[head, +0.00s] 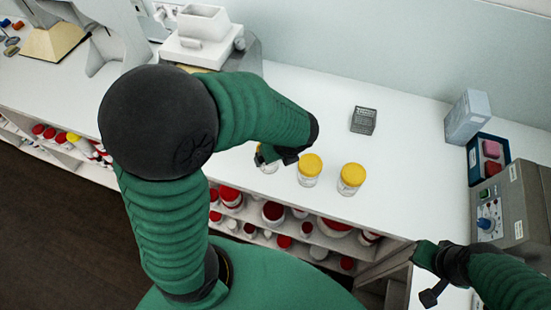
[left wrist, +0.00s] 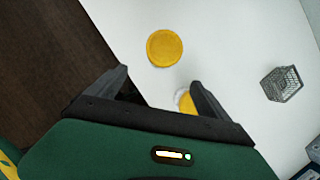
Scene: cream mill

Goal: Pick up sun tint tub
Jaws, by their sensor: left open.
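Three white tubs with yellow lids stand on the white counter; no readable label tells which is the sun tint tub. In the head view, the left tub (head: 270,168) is mostly hidden by my left gripper (head: 279,156). The middle tub (head: 310,169) and right tub (head: 351,178) stand upright to its right. In the left wrist view, my left gripper (left wrist: 158,80) is open, nothing held. One yellow lid (left wrist: 164,48) lies ahead between the finger lines; another lid (left wrist: 186,101) is partly hidden by the right finger. My right gripper (head: 430,275) appears open and empty at the lower right.
A small grey basket (head: 364,120) stands behind the tubs, also in the left wrist view (left wrist: 281,84). A pale box (head: 467,117), a blue tray (head: 488,156) and a grey control unit (head: 500,207) line the right. Shelves below hold several red-lidded tubs (head: 273,212).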

